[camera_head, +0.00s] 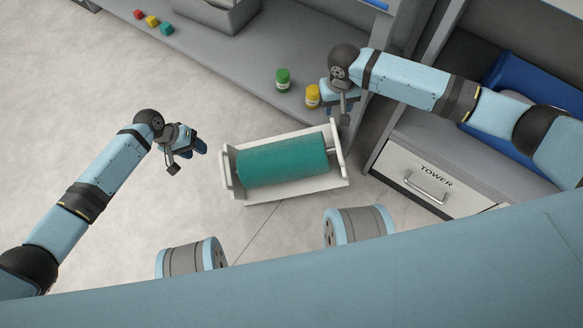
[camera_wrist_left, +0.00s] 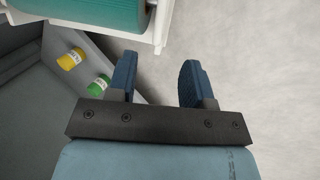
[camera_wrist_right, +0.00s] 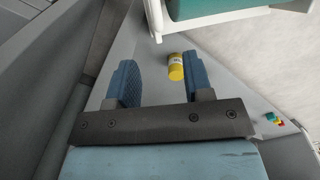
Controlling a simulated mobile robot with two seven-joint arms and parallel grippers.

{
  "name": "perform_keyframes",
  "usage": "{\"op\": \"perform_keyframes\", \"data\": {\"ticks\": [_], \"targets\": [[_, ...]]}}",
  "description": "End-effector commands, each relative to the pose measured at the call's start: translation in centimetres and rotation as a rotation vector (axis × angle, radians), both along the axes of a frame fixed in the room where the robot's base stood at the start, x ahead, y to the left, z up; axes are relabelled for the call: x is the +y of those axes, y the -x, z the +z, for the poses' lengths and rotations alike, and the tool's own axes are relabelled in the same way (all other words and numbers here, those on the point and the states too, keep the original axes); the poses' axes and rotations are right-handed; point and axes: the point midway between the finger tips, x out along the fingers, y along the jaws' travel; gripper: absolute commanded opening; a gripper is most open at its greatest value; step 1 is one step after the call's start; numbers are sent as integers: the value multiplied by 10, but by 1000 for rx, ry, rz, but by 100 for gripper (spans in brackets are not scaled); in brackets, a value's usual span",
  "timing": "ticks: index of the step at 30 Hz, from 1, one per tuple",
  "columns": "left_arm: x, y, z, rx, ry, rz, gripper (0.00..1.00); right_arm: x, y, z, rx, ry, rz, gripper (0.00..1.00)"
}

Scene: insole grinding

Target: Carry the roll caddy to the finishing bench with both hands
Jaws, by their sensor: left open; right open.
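The roll caddy (camera_head: 300,190) is a white open frame with a handle at each end and a teal roll (camera_head: 282,161) lying in it. It is at the middle of the head view. My left gripper (camera_head: 203,148) is open and empty, to the left of the caddy and apart from it. My right gripper (camera_head: 345,112) is open and empty, just beyond the caddy's upper right corner. The caddy's edge shows at the top of the left wrist view (camera_wrist_left: 160,25) and the right wrist view (camera_wrist_right: 155,20). What supports the caddy is hidden. I cannot identify the finishing bench.
A grey bench (camera_head: 225,55) holds a green jar (camera_head: 283,80), a yellow jar (camera_head: 312,97), several small coloured cubes (camera_head: 152,21) and a grey bin (camera_head: 222,14). A drawer labelled TOWER (camera_head: 430,180) is at the right, below a blue bin (camera_head: 525,75). The floor at left is clear.

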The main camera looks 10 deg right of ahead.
Motion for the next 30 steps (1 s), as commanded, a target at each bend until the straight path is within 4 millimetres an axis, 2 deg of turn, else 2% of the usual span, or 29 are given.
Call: {"op": "perform_keyframes", "data": {"ticks": [14, 20, 30], "targets": [[0, -1, -5, 10, -1, 2, 46, -3, -1, -5, 6, 10, -7, 47], [-12, 0, -30, 11, -2, 3, 46, -5, -1, -32, 8, 11, -7, 47], [-41, 3, -90, 12, 0, 3, 46, -9, -1, -99, 7, 11, -8, 47]]}}
